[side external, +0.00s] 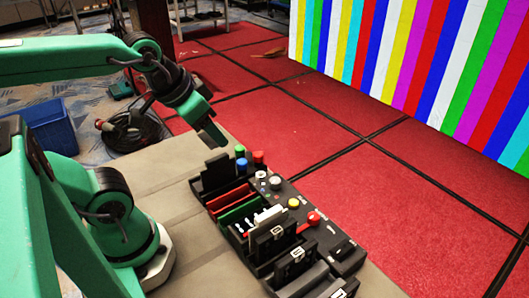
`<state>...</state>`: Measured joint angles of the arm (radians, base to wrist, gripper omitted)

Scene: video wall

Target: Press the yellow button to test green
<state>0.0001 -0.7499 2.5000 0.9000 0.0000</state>
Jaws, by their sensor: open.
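The yellow button (293,203) is a small round cap on the black control panel (330,238) on the table. It stands between a pale grey knob (275,182) and a red button (313,217). My gripper (211,136) hangs above the far left end of the panel, pointing down. It is open, apart from the yellow button, and up and to the left of it. The jaws are small and dark in this view. The video wall (410,55) at the upper right shows vertical stripes of several colours, green among them.
Green (240,149), blue (242,164) and red (258,157) knobs stand at the panel's far end. Upright black blocks (275,244) and slotted trays (240,208) line its near side. A blue crate (52,125) and coiled cable (133,130) lie at left. Red floor (330,110) is mostly clear.

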